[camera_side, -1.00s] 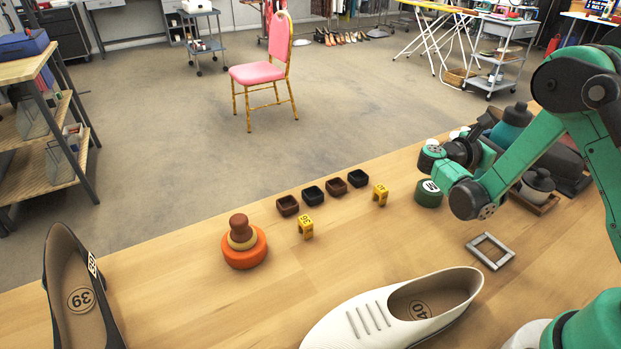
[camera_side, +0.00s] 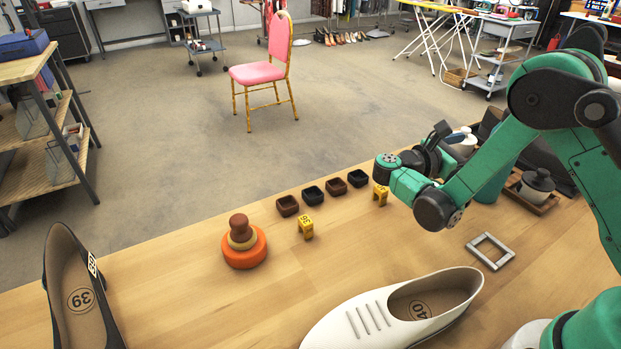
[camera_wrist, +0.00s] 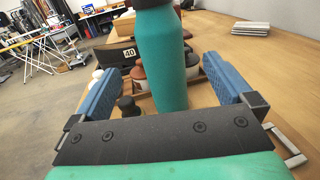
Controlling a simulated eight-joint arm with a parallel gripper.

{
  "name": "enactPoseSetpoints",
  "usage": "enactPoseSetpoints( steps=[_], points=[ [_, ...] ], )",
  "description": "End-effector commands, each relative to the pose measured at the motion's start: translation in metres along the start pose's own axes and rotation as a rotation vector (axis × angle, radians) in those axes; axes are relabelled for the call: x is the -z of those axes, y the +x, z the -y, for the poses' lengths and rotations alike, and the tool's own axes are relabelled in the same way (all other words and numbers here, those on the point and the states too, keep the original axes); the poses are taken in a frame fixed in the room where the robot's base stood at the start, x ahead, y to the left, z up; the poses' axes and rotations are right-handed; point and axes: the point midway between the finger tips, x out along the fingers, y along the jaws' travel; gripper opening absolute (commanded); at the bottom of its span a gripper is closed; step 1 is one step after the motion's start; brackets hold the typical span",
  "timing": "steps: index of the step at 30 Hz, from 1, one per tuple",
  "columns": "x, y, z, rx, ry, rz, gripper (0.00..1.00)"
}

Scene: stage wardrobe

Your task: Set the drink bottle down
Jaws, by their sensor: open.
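The drink bottle is teal with a dark cap. In the wrist view the bottle (camera_wrist: 160,55) stands upright in the gap between my two blue finger pads, with space on both sides. In the side view my arm hides most of it; a teal lower part (camera_side: 491,188) shows just beyond the arm, at table level. My gripper (camera_side: 445,145) is open, low over the back right of the table, and also shows in the wrist view (camera_wrist: 162,85).
A dark lidded pot (camera_side: 536,184) sits on a wooden tray right of the bottle. A grey square frame (camera_side: 490,265) lies in front. Small dark bowls (camera_side: 335,187) and yellow number markers (camera_side: 306,228) stand to the left. A white shoe (camera_side: 370,318) lies nearer.

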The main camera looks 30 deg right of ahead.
Motion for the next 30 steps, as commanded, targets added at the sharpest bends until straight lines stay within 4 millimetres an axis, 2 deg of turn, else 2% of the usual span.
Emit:
enactPoseSetpoints(
  steps=[3,7,10,11,13,16,18,19,22,24,26,28,30],
  points=[
    [0.000,-0.021,-0.001,-0.003,0.000,0.000,1.00],
    [-0.002,-0.033,-0.001,-0.008,-0.002,0.003,1.00],
    [-0.018,-0.035,-0.012,-0.075,-0.030,0.044,1.00],
    [-0.028,-0.035,-0.019,-0.116,-0.048,0.070,1.00],
    [-0.060,-0.037,-0.039,-0.248,-0.117,0.168,1.00],
    [-0.120,-0.052,-0.072,-0.481,-0.287,0.400,1.00],
    [-0.157,-0.073,-0.089,-0.636,-0.446,0.609,1.00],
    [-0.170,-0.084,-0.095,-0.695,-0.519,0.705,1.00],
    [-0.195,-0.122,-0.102,-0.855,-0.787,1.047,1.00],
    [-0.197,-0.148,-0.098,-0.937,-0.991,1.300,1.00],
    [-0.188,-0.167,-0.088,-0.989,-1.175,1.524,1.00],
    [-0.168,-0.181,-0.070,-1.033,-1.396,1.787,1.00],
    [-0.140,-0.186,-0.046,-1.062,-1.616,2.043,1.00]
  ],
)
